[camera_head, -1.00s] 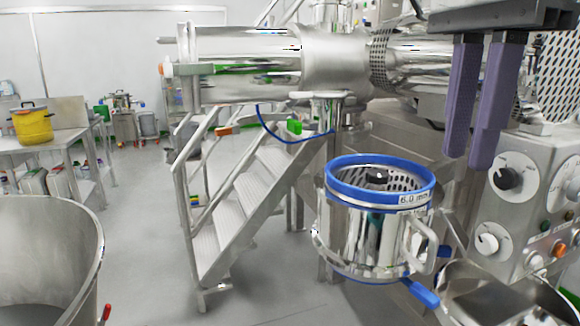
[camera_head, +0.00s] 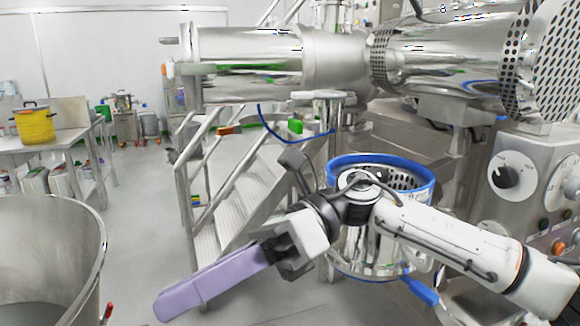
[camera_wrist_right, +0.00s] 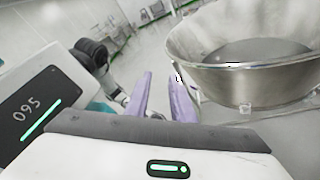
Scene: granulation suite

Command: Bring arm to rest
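My right arm reaches in from the right in the head view and bends across the middle. Its gripper (camera_head: 180,300) points down and left, with purple fingers over the floor in front of the steps. In the right wrist view the two purple fingers (camera_wrist_right: 161,85) stand apart with a gap and nothing between them, so it is open and empty. The arm hides part of a steel vessel with a blue rim (camera_head: 345,161). My left gripper is not in view.
A large steel bowl (camera_head: 95,240) stands at the left, beyond the fingertips; a steel bowl (camera_wrist_right: 245,85) also shows in the wrist view. Metal steps (camera_head: 215,215), a dial panel (camera_head: 520,180) and steel machinery (camera_head: 250,65) stand around. A yellow pot (camera_head: 35,125) sits on a table. Floor at left centre is clear.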

